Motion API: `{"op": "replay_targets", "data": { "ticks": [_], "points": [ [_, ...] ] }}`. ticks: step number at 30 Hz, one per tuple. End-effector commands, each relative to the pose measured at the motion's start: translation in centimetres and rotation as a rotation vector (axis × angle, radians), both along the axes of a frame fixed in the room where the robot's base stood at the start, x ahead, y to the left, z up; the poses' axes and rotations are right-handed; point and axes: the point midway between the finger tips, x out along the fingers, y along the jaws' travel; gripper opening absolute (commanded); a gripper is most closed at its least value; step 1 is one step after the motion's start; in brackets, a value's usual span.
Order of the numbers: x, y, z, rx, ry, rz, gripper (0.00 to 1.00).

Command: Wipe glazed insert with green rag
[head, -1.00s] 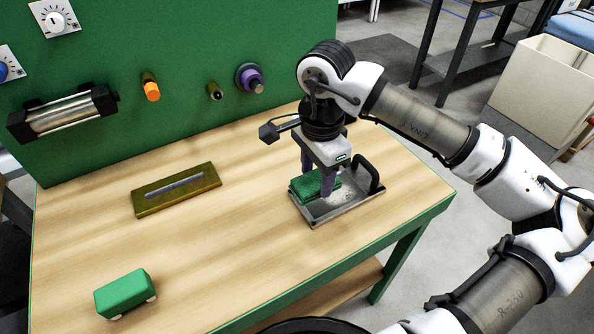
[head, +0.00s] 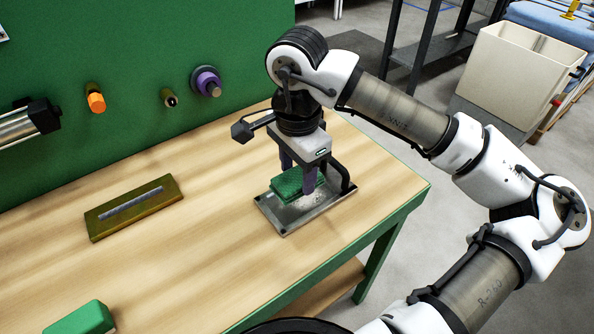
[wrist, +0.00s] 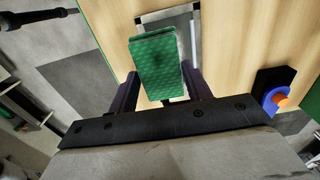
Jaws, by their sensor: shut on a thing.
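The green rag (head: 286,187) is a folded, textured pad held between the fingers of my gripper (head: 297,182). The wrist view shows the rag (wrist: 156,66) gripped between both dark fingers. The glazed insert appears to be the grey metal plate (head: 283,222) with a black handle, lying on the bench under the rag. Pale specks mark its surface beside the right finger. The rag is over the plate's left part; I cannot tell whether it touches. In the wrist view part of the plate (wrist: 180,20) shows beyond the rag, and the rest is hidden.
The wooden bench (head: 220,240) has free room left of the plate. A brass-coloured slotted block (head: 135,208) and a green block (head: 82,319) lie there. The green panel (head: 150,60) behind carries an orange knob (head: 96,102) and a purple knob (head: 207,82).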

Motion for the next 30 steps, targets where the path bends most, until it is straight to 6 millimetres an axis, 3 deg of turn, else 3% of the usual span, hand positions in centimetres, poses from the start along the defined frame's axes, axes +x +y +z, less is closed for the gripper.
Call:
{"op": "replay_targets", "data": {
  "ticks": [1,15,21,30],
  "points": [
    [0.0,0.0,-1.4,0.0,0.001,0.0,0.24],
    [0.0,0.0,-7.4,0.001,0.001,0.001,0.24],
    [1.5,-2.0,-6.7,0.001,0.001,-0.003,0.24],
    [2.5,-3.4,-6.6,0.0,0.0,0.0,0.24]
  ]
}}
